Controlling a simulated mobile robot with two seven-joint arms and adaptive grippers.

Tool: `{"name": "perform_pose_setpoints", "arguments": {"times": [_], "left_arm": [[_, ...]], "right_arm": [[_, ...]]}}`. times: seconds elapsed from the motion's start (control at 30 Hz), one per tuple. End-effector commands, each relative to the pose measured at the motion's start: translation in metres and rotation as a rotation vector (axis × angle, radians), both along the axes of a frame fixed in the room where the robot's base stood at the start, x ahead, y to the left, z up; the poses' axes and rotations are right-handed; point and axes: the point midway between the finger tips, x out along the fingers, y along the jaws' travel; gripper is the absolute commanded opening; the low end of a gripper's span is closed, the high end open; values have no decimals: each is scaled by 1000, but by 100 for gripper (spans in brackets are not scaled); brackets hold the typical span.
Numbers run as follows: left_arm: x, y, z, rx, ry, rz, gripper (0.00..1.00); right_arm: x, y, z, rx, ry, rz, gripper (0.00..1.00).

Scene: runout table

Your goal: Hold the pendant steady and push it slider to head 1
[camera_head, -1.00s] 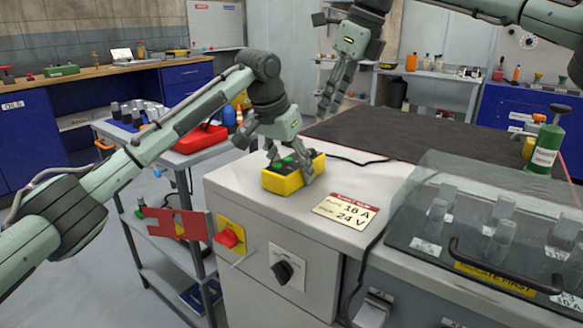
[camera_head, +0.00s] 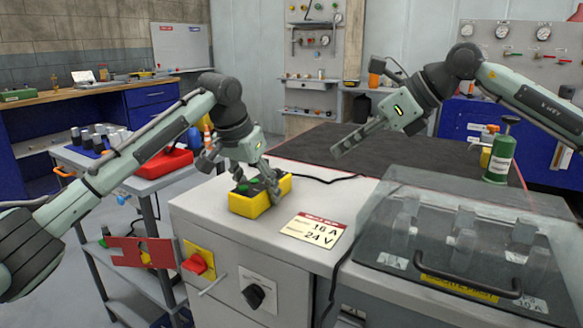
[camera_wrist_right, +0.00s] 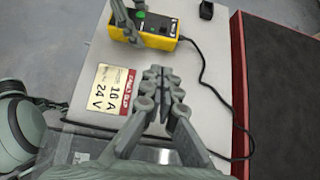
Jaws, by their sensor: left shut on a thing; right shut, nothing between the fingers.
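The pendant (camera_head: 248,206) is a yellow box with a dark top face and a green button, lying on the white cabinet top near its left edge. It also shows at the top of the right wrist view (camera_wrist_right: 155,36), with a black cable leaving it. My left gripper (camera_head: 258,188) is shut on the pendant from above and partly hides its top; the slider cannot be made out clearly. My right gripper (camera_head: 342,150) is shut and empty, in the air to the right of the pendant and apart from it. Its closed fingertips show in the right wrist view (camera_wrist_right: 160,72).
A label card (camera_head: 312,230) reading 16 A, 24 V lies on the cabinet top (camera_head: 205,200). A clear-lidded case (camera_head: 455,235) with a black handle stands at right. A dark mat surface (camera_head: 400,155) lies behind. A green bottle (camera_head: 500,158) stands at the far right.

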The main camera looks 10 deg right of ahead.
Motion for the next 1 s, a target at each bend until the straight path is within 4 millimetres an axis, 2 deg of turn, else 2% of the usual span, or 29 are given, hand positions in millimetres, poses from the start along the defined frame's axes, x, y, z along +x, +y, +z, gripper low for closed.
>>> {"name": "perform_pose_setpoints", "arguments": {"times": [0.27,0.43,0.87,1.0], "left_arm": [[0,0,0,0,0,-1,3],[0,0,0,0,-1,-1,3],[0,0,1,-1,-1,0,3],[0,0,0,-1,-1,0,3]], "right_arm": [[0,1,-1,0,2,1,0],[6,10,-10,-2,3,3,0],[44,63,-69,-1,4,3,0],[58,81,-67,-1,0,3,0]]}}
